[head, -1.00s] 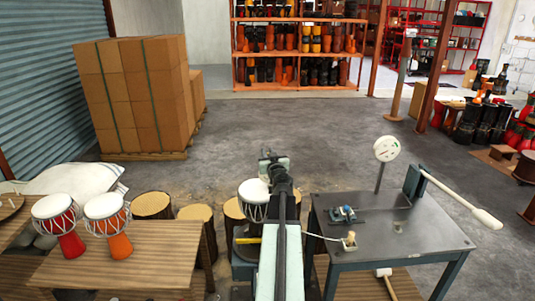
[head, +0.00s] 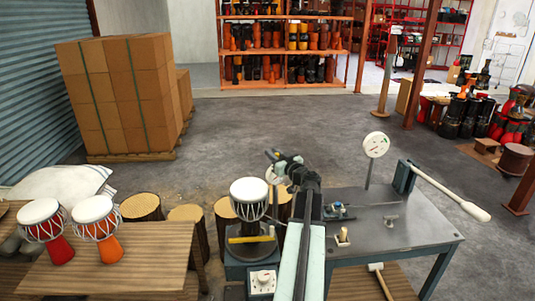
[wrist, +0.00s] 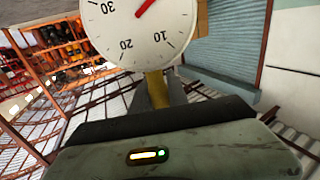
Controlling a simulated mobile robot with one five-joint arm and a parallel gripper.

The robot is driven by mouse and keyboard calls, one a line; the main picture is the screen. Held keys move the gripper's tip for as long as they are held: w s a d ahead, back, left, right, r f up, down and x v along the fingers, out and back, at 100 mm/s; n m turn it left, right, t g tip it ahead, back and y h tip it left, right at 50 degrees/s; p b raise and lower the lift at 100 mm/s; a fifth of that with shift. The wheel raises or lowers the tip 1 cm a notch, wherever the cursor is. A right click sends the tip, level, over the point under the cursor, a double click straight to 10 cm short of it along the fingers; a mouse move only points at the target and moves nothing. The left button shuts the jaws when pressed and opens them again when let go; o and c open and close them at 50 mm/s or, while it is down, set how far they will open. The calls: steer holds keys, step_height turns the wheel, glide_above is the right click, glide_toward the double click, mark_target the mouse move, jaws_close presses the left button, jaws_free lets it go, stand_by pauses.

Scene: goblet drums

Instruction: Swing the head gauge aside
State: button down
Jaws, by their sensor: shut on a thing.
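The head gauge (wrist: 142,22) fills the top of the wrist view: a white dial with black numbers and a red needle. Its yellow stem (wrist: 155,88) sits between the grey fingers of my gripper (wrist: 160,92), which is shut on it. In the head view my gripper (head: 280,160) is right of and behind the white-headed drum (head: 249,199). Part of the white dial (head: 272,174) shows there, between drum and arm. The drum stands upright on a dark stand (head: 250,249) with a yellow bar. My arm hides part of the gauge and its mount.
A metal table (head: 400,235) at right carries another dial on a post (head: 376,145), a lever with a white handle (head: 452,193) and small tools. A wooden table (head: 120,265) with two drums is at left. Log stools (head: 141,207) stand behind it.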

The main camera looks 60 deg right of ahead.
steer(key=n+y, duration=0.1)
steer(key=s+d+n+t+y, duration=0.1)
steer(key=y, duration=0.1)
steer(key=s+n+y, duration=0.1)
steer(key=shift+s+d+y, duration=0.25)
steer(key=shift+d+y, duration=0.05)
steer(key=shift+d, duration=0.05)
steer(key=shift+s+d, duration=0.85)
steer(key=shift+d, duration=0.05)
steer(key=shift+s+d+f, duration=0.1)
steer(key=shift+s+d, duration=0.05)
steer(key=shift+s, duration=0.1)
stand_by(0.8)
